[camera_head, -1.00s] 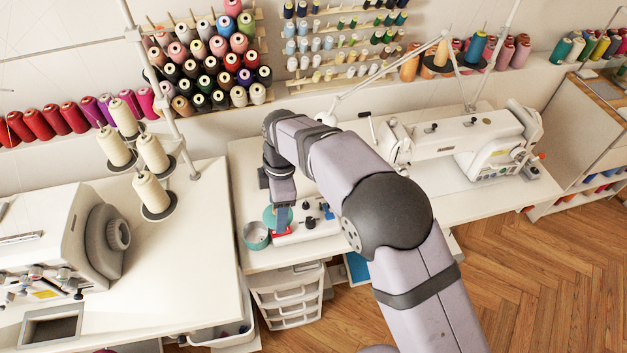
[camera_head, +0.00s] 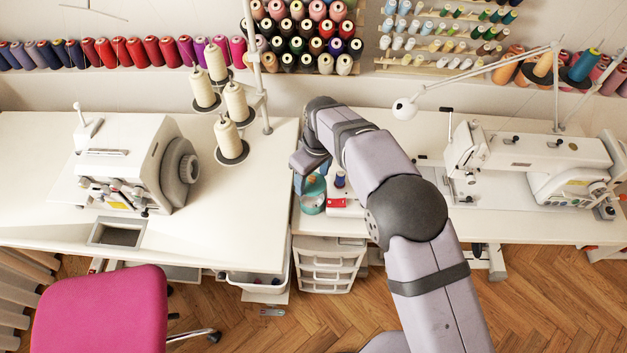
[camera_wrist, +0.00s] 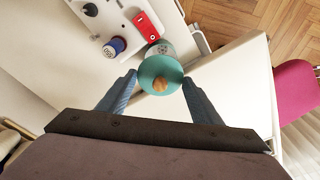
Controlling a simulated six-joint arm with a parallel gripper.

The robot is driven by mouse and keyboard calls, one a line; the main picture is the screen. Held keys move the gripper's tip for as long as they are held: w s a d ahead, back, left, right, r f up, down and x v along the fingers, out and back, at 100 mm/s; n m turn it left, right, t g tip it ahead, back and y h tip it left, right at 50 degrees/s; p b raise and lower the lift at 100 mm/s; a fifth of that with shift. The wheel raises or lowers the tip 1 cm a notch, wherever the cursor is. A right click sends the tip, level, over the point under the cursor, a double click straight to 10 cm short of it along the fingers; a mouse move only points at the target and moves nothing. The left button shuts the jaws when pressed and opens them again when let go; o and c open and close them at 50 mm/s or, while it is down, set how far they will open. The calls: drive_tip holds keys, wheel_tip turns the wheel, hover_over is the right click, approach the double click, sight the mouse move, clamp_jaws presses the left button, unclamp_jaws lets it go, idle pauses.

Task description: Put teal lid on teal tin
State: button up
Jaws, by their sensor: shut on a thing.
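The teal lid (camera_wrist: 148,70), a round disc with a wooden knob, is between the two blue fingers of my gripper (camera_wrist: 159,77) in the wrist view. My gripper is shut on it. The teal tin (camera_wrist: 163,48) shows just beyond the lid, partly covered by it, with a marked inner or side surface in view. In the head view the tin (camera_head: 312,206) stands at the left edge of the middle table, and the lid (camera_head: 315,185) appears just above and behind it. I cannot tell whether lid and tin touch.
A red object (camera_wrist: 147,27) and a blue-topped spool (camera_wrist: 114,46) lie on a white board close beside the tin. The white table (camera_wrist: 235,75) is bare to the tin's right in the wrist view. A sewing machine (camera_head: 530,155) stands further right.

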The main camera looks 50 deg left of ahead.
sight(315, 180)
drive_tip(key=shift+m, duration=0.4)
drive_tip(key=shift+f, duration=0.1)
drive_tip(key=shift+f+b, duration=1.8)
drive_tip(key=shift+f, duration=1)
drive_tip(key=shift+f+b, duration=0.45)
drive_tip(key=shift+f, duration=0.2)
drive_tip(key=o, duration=0.7)
drive_tip(key=shift+o, duration=0.2)
drive_tip(key=shift+r, duration=0.15)
drive_tip(key=shift+d+r+p, duration=0.2)
drive_tip(key=shift+r+p, duration=1)
drive_tip(key=shift+r, duration=0.6)
drive_tip(key=shift+d+r+p, duration=0.25)
drive_tip(key=shift+r+p, duration=0.95)
drive_tip(key=shift+r, duration=0.6)
drive_tip(key=shift+d+r+p, duration=0.2)
drive_tip(key=shift+r+p, duration=1)
drive_tip(key=shift+r, duration=0.6)
